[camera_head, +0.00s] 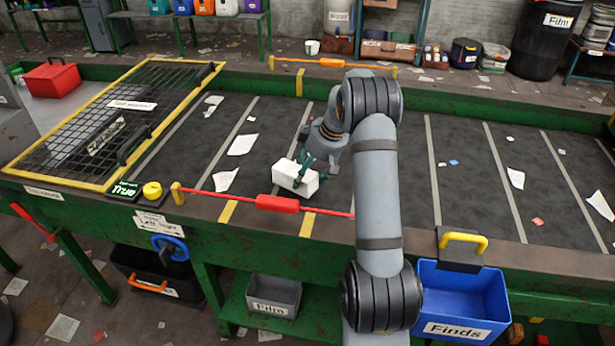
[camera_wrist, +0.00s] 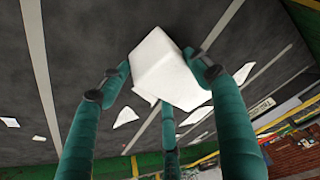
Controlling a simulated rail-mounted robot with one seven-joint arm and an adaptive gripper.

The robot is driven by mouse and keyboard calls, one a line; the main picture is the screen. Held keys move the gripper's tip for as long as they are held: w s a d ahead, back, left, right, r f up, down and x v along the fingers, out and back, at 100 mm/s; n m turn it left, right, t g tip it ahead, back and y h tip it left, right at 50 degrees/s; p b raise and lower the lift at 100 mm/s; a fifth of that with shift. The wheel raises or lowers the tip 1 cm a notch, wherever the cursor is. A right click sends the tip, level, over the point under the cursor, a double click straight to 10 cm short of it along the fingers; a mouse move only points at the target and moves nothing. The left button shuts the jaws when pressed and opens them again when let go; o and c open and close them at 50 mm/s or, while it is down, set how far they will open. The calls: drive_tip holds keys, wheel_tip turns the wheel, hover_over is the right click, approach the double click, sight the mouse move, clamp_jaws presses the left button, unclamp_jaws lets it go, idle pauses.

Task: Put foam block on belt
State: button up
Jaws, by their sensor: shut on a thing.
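The white foam block (camera_head: 297,178) is in my gripper (camera_head: 306,167), over the near part of the dark belt (camera_head: 390,190) in the head view. In the wrist view the foam block (camera_wrist: 165,68) sits between the teal fingers of my gripper (camera_wrist: 160,80), with fingers at its left and right sides and another below it. The gripper is shut on the block. I cannot tell whether the block's underside touches the belt.
A red-handled bar (camera_head: 278,203) runs along the belt's near edge, just in front of the block. White paper scraps (camera_head: 242,145) lie on the belt. A black mesh guard (camera_head: 95,130) covers its left end. A blue Finds bin (camera_head: 463,300) hangs at the front right.

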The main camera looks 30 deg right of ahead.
drive_tip(key=shift+f, duration=0.85)
drive_tip(key=shift+f, duration=0.2)
drive_tip(key=o, duration=0.7)
drive_tip(key=shift+r, duration=0.1)
drive_tip(key=shift+r, duration=0.1)
drive_tip(key=v, duration=1.2)
